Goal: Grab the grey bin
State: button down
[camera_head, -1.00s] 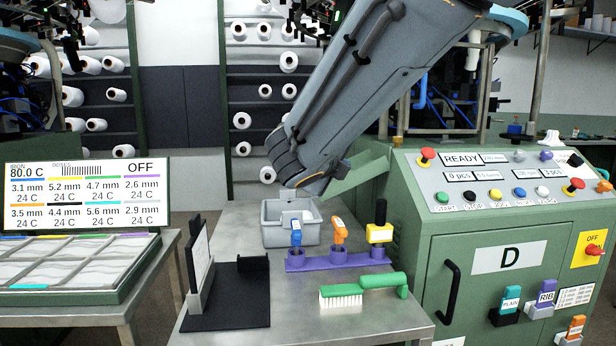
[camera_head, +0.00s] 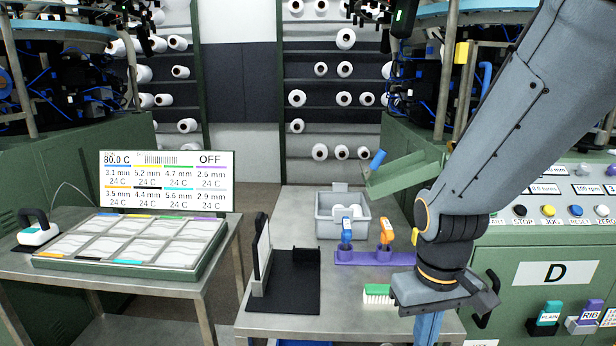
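The grey bin (camera_head: 328,229) stands upright on the metal table's far part, beneath the end of the green chute. It is open-topped, with a raised tab at its back rim and white round items inside. My gripper (camera_head: 440,300) is at the lower right of the picture, over the table's near right part, clearly apart from the bin.
A purple rack (camera_head: 372,258) with blue and orange tools stands just in front of the bin. A green brush (camera_head: 378,291) is partly behind my gripper. A black stand (camera_head: 285,285) is at the left. The green machine (camera_head: 530,255) borders the right.

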aim_at(327, 226)
jog(key=z, duration=1.65)
jog(key=k, duration=0.8)
jog(key=u, duration=1.55)
jog(key=i, duration=1)
